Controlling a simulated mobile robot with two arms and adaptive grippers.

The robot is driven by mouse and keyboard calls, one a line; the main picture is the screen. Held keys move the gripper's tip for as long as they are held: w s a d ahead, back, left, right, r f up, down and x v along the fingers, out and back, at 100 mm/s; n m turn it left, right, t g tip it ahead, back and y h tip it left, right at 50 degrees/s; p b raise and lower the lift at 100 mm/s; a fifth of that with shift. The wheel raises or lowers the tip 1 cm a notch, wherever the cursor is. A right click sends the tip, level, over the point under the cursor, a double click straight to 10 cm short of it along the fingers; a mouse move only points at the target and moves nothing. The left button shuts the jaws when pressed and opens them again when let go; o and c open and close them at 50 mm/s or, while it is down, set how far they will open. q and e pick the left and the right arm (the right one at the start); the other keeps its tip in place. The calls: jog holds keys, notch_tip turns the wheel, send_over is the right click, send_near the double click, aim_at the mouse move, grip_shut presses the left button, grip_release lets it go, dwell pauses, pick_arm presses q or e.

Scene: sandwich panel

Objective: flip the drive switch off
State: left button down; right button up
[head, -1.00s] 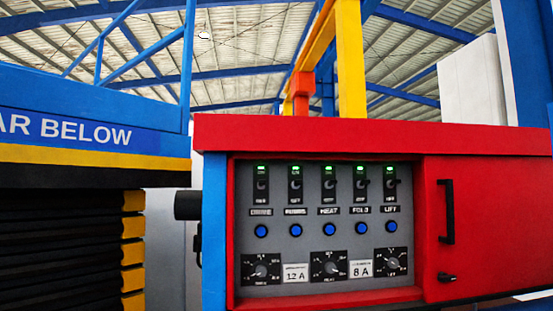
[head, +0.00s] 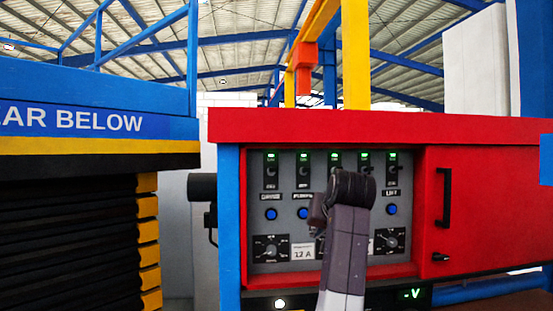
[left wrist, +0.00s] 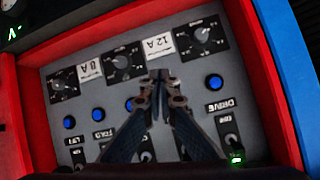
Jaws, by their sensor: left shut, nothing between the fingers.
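The drive switch (head: 270,172) is the leftmost of a row of black switches on the grey panel, with a lit green lamp above it and the DRIVE label below. It also shows in the left wrist view (left wrist: 229,135), at the lower right, with its lamp lit. My left gripper (head: 318,215) is in front of the panel, to the right of the drive switch and apart from it in the picture. In the left wrist view its fingertips (left wrist: 159,75) are together and empty, left of the DRIVE label. My left arm hides the panel's middle. My right gripper is out of view.
Blue buttons (head: 271,214) and dials (head: 270,248) sit below the switches. A red frame (head: 320,126) surrounds the recessed panel. A red door with a black handle (head: 446,197) is at the right. A blue-and-yellow lift platform (head: 90,148) stands at the left.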

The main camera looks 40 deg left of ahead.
pick_arm(q)
jog(key=s+r+n, duration=0.1)
jog(key=s+r, duration=0.3)
jog(key=r, duration=0.5)
jog(key=s+r+n, duration=0.1)
jog(key=s+r, duration=0.3)
jog(key=r, duration=0.5)
jog(key=s+r+n, duration=0.1)
jog(key=s+r, duration=0.3)
jog(key=r, duration=0.4)
jog(key=shift+s+a+r+t+y+p, duration=0.2)
jog(key=shift+s+r+t+y+p, duration=0.1)
jog(key=shift+s+r+y, duration=0.1)
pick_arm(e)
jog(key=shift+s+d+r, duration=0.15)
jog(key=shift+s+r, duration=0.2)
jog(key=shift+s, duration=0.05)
pick_arm(q)
jog(key=shift+w+f, duration=0.15)
jog(key=shift+w, duration=0.05)
